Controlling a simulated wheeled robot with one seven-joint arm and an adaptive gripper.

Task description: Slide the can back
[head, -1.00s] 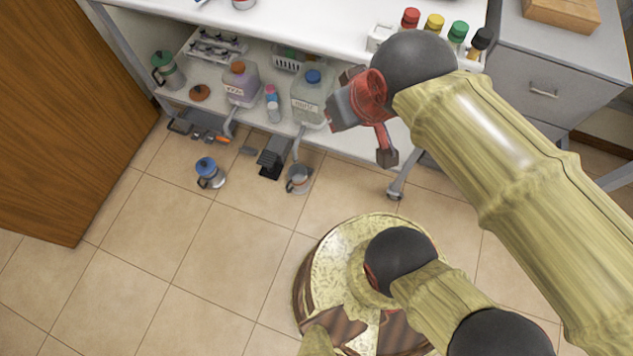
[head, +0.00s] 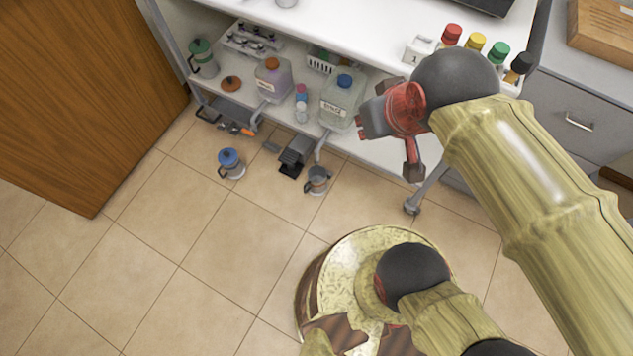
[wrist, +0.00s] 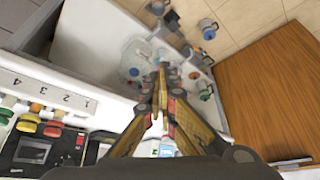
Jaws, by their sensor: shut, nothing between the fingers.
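Several can-like vessels show, and I cannot tell which one is the task's can. A blue-lidded can (head: 231,164) with a handle stands upright on the floor; it also shows in the wrist view (wrist: 208,31). A grey metal can (head: 317,181) stands on the floor to its right. A green-lidded can (head: 203,58) stands at the left end of the lower shelf (head: 385,150). My gripper (head: 364,122) is shut and empty, in front of the shelf beside the clear blue-capped jug (head: 342,100). Its fingers (wrist: 160,72) meet in the wrist view, apart from the cans.
An orange-capped jug (head: 272,80), a small bottle (head: 301,104) and a white basket (head: 321,63) stand on the shelf. Colour-capped bottles (head: 475,44) stand on the white counter above. A wooden door (head: 85,100) bounds the left.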

